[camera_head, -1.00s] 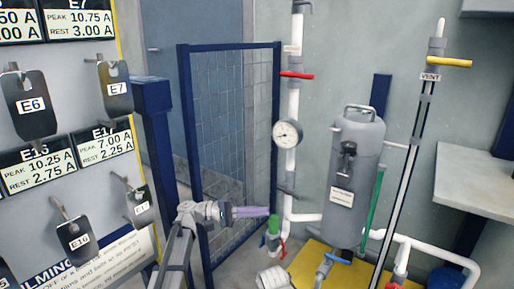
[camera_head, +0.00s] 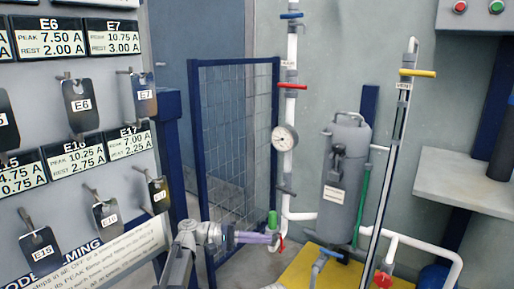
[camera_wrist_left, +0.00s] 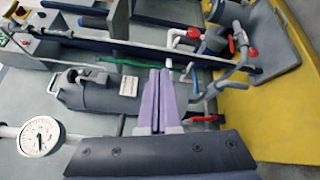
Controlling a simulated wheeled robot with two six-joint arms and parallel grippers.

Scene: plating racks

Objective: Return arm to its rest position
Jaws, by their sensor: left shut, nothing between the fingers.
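My left arm comes in from the bottom left in the head view. Its left gripper (camera_head: 274,238) points right with its purple fingers together and nothing between them. The fingers also show pressed together in the left wrist view (camera_wrist_left: 158,78). In the head view the fingertips overlap the lower pipework near the green fitting (camera_head: 272,218); I cannot tell whether they touch it. My right gripper is not in view.
A panel of hanging tags (camera_head: 82,104) stands at left. A blue mesh gate (camera_head: 236,140) is behind the arm. A pressure gauge (camera_head: 285,137), grey tank (camera_head: 345,180) and yellow platform (camera_head: 300,272) are at right, with a grey shelf (camera_head: 465,180) beyond.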

